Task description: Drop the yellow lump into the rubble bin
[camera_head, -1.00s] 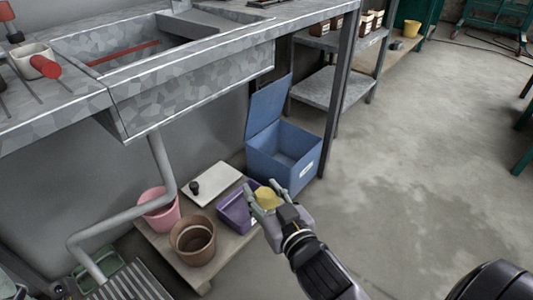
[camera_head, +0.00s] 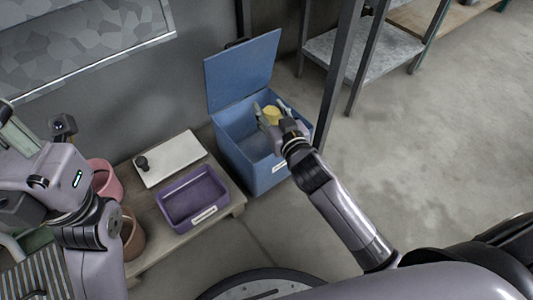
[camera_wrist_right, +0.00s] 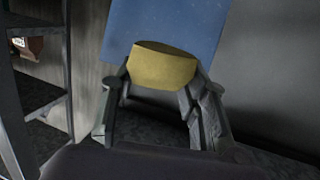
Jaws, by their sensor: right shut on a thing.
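The yellow lump (camera_head: 272,115) is held between the fingers of my right gripper (camera_head: 270,117). It also shows in the right wrist view (camera_wrist_right: 162,66), between the two fingers, with the blue lid (camera_wrist_right: 190,20) behind it. The rubble bin appears to be the blue box (camera_head: 245,163) with a label on its front and its lid (camera_head: 245,70) standing open at the back. In the head view the lump and gripper are over the right part of the bin's opening; the exact height is unclear. My left gripper (camera_head: 18,132) is partly in view at the left edge; its fingers are unclear.
A low wooden bench (camera_head: 160,238) beside the bin carries a purple tray (camera_head: 190,222), a white board (camera_head: 170,160) with a dark knob, a pink pot (camera_head: 103,175) and a brown pot (camera_head: 132,238). A table leg (camera_head: 335,85) stands close right of the bin.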

